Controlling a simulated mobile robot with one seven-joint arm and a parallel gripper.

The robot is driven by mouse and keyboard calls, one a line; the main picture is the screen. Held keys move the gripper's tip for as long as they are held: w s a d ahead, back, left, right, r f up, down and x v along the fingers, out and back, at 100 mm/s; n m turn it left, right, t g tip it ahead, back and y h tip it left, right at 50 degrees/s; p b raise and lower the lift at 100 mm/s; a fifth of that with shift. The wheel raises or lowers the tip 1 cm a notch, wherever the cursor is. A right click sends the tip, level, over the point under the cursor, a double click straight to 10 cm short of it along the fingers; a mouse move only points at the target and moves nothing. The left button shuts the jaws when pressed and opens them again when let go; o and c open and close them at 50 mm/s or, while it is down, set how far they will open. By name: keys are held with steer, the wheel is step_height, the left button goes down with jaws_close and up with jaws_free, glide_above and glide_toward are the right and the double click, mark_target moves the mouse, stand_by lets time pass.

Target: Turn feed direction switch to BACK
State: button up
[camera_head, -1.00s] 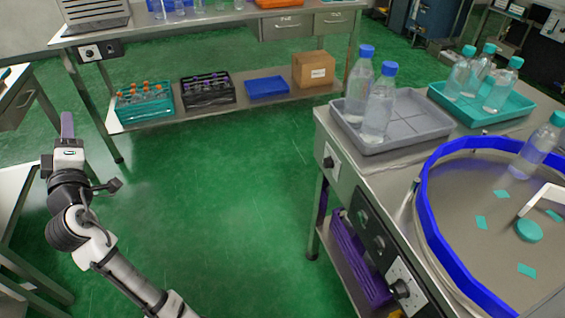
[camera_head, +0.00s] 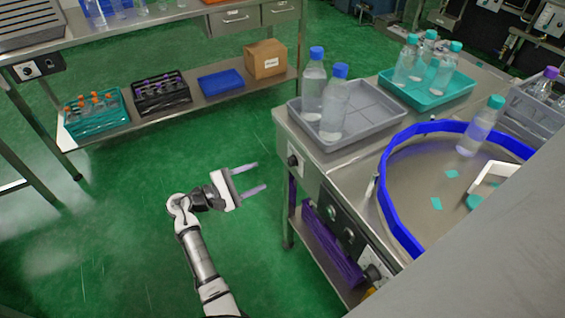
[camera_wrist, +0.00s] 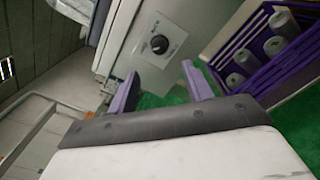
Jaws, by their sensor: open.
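A black rotary knob on a pale plate (camera_head: 293,160) is on the front of the steel machine, near its left corner. A black knob (camera_wrist: 160,44) with small markings also shows in the wrist view, just beyond my fingertips; it appears to be the same one. The lettering and pointer position are too small to read, so I cannot tell its setting. My gripper (camera_head: 260,176) is open and empty, left of the machine front, its fingers pointing toward it. In the wrist view my gripper (camera_wrist: 160,70) has its two purple fingers apart, with the knob between and ahead of them, not touched.
Other controls sit on a dark panel (camera_head: 340,222) farther along the front. A purple crate (camera_head: 332,243) is on the shelf below. A grey tray (camera_head: 360,118) with bottles and a blue-rimmed turntable (camera_head: 388,205) are on top. Green floor left of the machine is clear.

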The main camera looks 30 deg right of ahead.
mark_target(288, 163)
steer(key=d, duration=0.3)
steer(key=d+p, duration=0.1)
steer(key=d, duration=0.2)
steer(key=d+p, duration=0.1)
steer(key=d, duration=0.3)
steer(key=shift+s, duration=0.3)
steer(key=c, duration=1)
